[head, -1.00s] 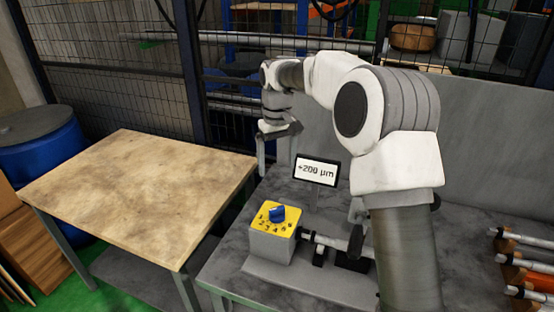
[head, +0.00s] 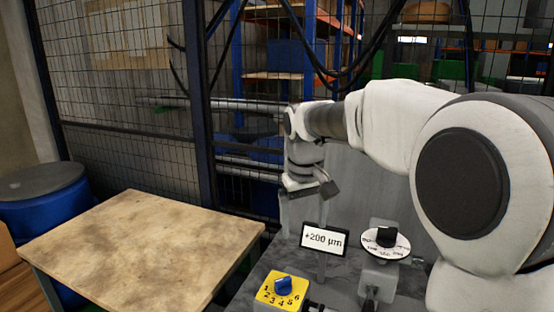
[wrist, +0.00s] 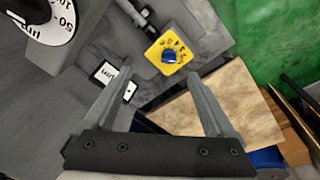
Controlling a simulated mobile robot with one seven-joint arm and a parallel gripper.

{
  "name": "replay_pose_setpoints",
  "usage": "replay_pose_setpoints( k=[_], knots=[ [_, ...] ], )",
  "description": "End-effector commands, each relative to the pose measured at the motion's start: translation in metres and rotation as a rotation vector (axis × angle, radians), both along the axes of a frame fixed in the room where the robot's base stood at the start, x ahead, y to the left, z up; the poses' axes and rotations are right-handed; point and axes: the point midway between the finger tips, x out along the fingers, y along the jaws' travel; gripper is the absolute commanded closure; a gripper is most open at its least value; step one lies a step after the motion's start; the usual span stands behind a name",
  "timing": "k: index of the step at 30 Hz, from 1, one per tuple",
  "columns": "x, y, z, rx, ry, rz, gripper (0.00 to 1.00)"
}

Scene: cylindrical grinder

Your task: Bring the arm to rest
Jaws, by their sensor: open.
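My gripper (head: 308,212) hangs fingers down from my white and grey arm, above the back of the grey bench and behind the display sign. In the wrist view my gripper (wrist: 159,74) shows two grey fingers spread wide apart, with nothing between them but the bench below. It is open and empty. My arm crosses the right side of the head view and hides much of the bench there.
The +200 µm sign (head: 324,240), a yellow box with blue knob (head: 283,289) and a round white dial with black knob (head: 386,241) stand on the bench. A wooden-topped table (head: 140,245) is clear at left. A mesh fence (head: 120,120) stands behind.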

Motion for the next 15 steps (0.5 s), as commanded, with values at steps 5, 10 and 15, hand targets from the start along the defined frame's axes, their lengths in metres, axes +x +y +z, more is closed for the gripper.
replay_pose_setpoints(
  k=[5,10,15],
  knots=[
    [-0.046,-0.020,0.022,0.000,-0.065,-0.047,0.10],
    [-0.090,-0.037,0.033,0.009,-0.125,-0.097,0.10],
    [-0.135,-0.053,0.034,0.028,-0.182,-0.149,0.10]
  ],
)
